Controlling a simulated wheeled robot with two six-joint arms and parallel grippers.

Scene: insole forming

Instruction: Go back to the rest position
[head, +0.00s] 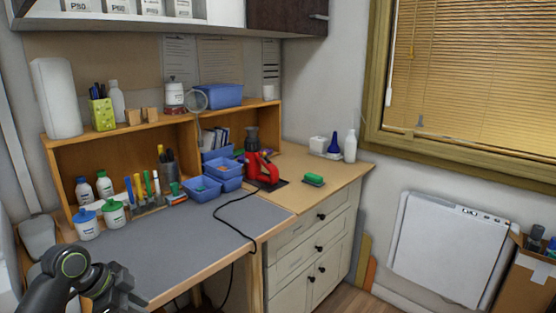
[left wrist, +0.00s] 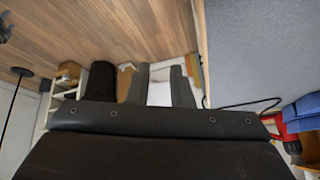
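My left arm comes into the head view at the lower left corner, with its dark left gripper (head: 122,291) low beside the front left edge of the desk. No object shows in its grip there. In the left wrist view, the left gripper (left wrist: 160,82) has its two grey fingers apart with a gap between them, open and empty. The floor and a bit of the desk edge lie beyond the fingers.
The grey desk mat (head: 180,245) is clear in the middle. A white panel (head: 445,248) is at right.

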